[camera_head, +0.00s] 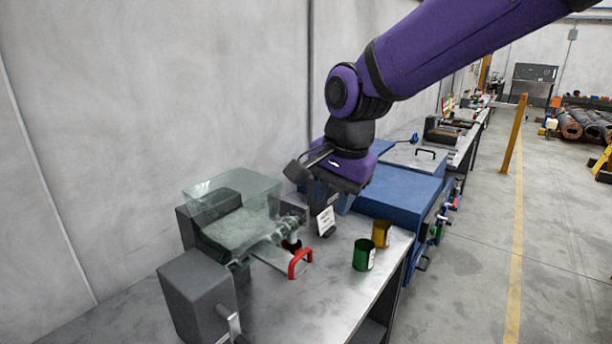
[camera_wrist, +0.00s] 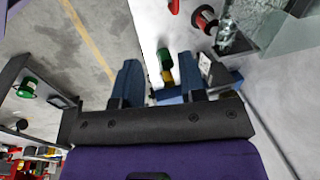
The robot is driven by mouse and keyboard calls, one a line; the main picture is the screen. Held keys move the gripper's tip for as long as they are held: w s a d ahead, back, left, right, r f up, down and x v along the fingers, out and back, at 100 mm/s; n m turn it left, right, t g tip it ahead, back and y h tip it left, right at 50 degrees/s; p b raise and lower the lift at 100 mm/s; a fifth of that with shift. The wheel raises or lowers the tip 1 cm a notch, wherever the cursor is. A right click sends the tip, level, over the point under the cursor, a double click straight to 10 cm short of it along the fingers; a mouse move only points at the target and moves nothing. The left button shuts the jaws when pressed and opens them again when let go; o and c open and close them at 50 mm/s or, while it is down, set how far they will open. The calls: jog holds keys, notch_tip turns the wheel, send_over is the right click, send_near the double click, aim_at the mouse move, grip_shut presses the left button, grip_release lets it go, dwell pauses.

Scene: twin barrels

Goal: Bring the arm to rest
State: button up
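My arm reaches in from the upper right of the head view. My gripper (camera_head: 328,205) hangs below the purple wrist, over the back of the metal bench (camera_head: 312,307). In the wrist view the two fingers of my gripper (camera_wrist: 158,82) stand apart, with nothing held between them. A green barrel (camera_head: 364,255) and a yellow barrel (camera_head: 381,234) stand upright on the bench, right of and below the gripper in the head view. Both barrels also show small beyond the fingers in the wrist view.
A machine with a clear cover (camera_head: 233,195) and a red handle (camera_head: 300,262) stands left of the gripper. A white label card (camera_head: 326,221) is close by the fingers. Blue cabinets (camera_head: 400,195) stand behind. The wall is at left; open floor (camera_head: 470,275) lies right.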

jog(key=s+d+r+n+t, duration=0.1)
jog(key=s+d+r+n, duration=0.15)
jog(key=d, duration=0.45)
jog(key=s+d+r+n+t, duration=0.1)
jog(key=s+d+r, duration=0.25)
jog(key=d, duration=0.45)
jog(key=s+d+n+t+h, duration=0.1)
jog(key=s+d+n, duration=0.2)
jog(key=s+d, duration=0.7)
jog(key=shift+s+f+h, duration=0.3)
jog(key=shift+s, duration=0.35)
